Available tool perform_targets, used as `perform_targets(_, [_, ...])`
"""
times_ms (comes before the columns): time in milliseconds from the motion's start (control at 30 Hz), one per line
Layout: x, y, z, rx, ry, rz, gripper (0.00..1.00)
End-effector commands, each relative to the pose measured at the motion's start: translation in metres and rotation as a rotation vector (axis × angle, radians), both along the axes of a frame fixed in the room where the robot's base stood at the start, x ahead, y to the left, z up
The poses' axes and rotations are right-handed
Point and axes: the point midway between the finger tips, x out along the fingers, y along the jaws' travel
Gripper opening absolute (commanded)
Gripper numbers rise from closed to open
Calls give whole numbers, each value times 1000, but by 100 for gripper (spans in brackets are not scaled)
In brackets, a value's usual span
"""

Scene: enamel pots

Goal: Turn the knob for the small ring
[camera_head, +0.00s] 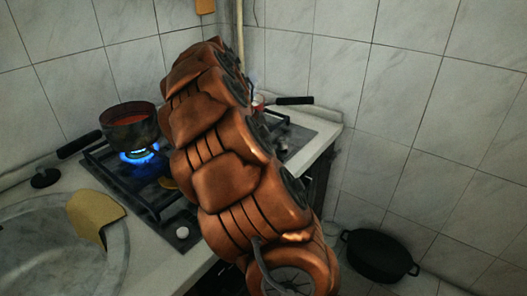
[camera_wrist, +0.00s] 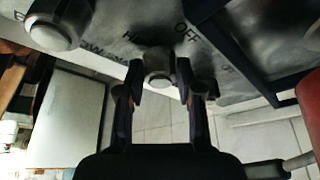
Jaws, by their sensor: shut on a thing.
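In the wrist view my gripper (camera_wrist: 160,77) has its two dark fingers closed on either side of a pale round hob knob (camera_wrist: 158,66). OFF and part of another marking show on the panel beside it. A second knob (camera_wrist: 55,24) stands at the upper left, apart from the fingers. In the head view my copper arm hides the gripper and the held knob; a white knob (camera_head: 182,232) shows at the hob's front edge. The hob (camera_head: 160,206) has a blue flame (camera_head: 138,155) lit at left, under an orange-red-filled pot (camera_head: 131,128). The small ring cannot be made out.
A pan handle (camera_head: 295,100) sticks out past the arm at the hob's back right. A sink (camera_head: 45,255) with a tan cloth (camera_head: 94,214) lies at left. A black pot (camera_head: 380,256) stands low at right. Tiled walls close off the back.

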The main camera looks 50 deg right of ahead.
Motion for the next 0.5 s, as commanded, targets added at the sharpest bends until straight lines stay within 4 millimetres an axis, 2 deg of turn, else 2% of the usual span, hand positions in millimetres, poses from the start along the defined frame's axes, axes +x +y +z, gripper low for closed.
perform_targets(367, [0,0,0,1,1,-6,1])
perform_targets(400, [0,0,0,1,1,-6,37])
perform_targets(500, [0,0,0,1,1,-6,47])
